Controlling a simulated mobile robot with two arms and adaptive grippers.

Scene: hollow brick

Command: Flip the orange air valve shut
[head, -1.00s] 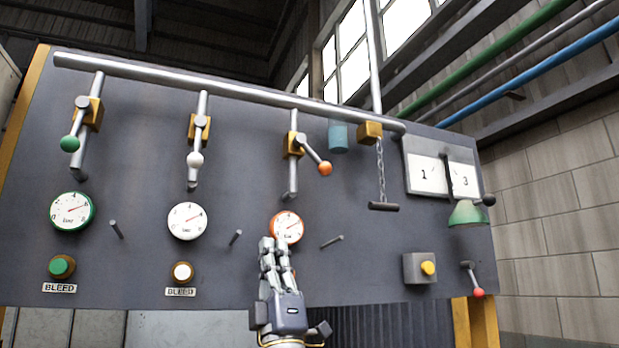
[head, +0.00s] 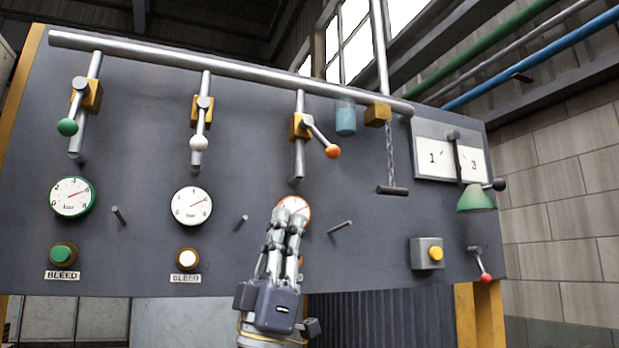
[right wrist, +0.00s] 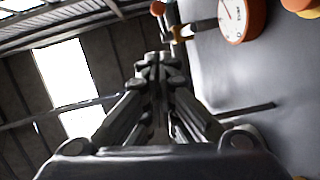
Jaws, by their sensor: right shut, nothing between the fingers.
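The orange air valve is a lever with an orange ball (head: 333,151) on a brass body (head: 299,126), on the third vertical pipe of the grey panel. Its lever slants down and to the right, off the line of the pipe. The orange ball also shows at the top of the right wrist view (right wrist: 158,8). My right gripper (head: 291,212) is shut and empty, fingers pointing up, below the valve and overlapping the lower part of the orange-rimmed gauge (head: 295,204). The gripper's shut fingers fill the middle of the right wrist view (right wrist: 153,65). My left gripper is not in view.
A green-ball lever (head: 68,127) and a white-ball lever (head: 198,143) hang on the pipes to the left. Pegs, including one right of my gripper (head: 340,228), stick out from the panel. A chain with a bar (head: 392,190) hangs right of the valve.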

